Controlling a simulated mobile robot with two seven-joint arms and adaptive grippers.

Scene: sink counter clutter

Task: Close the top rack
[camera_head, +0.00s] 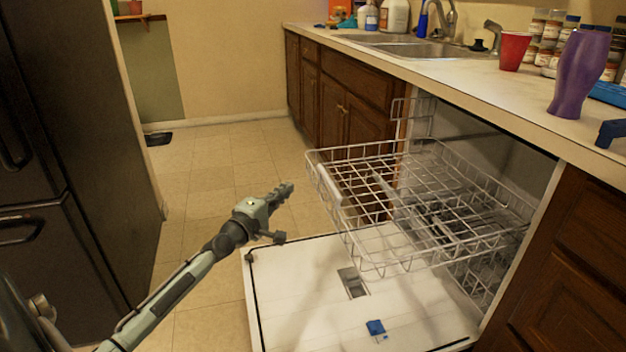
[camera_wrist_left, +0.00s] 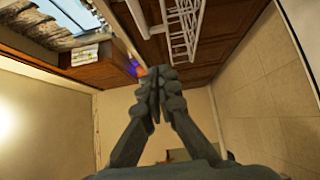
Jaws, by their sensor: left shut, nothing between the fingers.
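The top rack (camera_head: 411,182) is a white wire basket pulled well out of the dishwasher, above its lowered door (camera_head: 300,283). It is empty. Part of the rack also shows upside down at the top of the left wrist view (camera_wrist_left: 184,28). My left gripper (camera_head: 287,188) is shut and empty, in the air just left of the rack's front edge and apart from it. In the left wrist view its fingers (camera_wrist_left: 160,75) are pressed together. My right gripper is not in view.
The counter (camera_head: 480,82) above the dishwasher holds a red cup (camera_head: 514,51), a purple vase (camera_head: 580,74) and several jars. A blue tab (camera_head: 375,327) is on the lowered door. A black fridge (camera_head: 75,130) stands at the left. Tiled floor (camera_head: 225,165) is clear between them.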

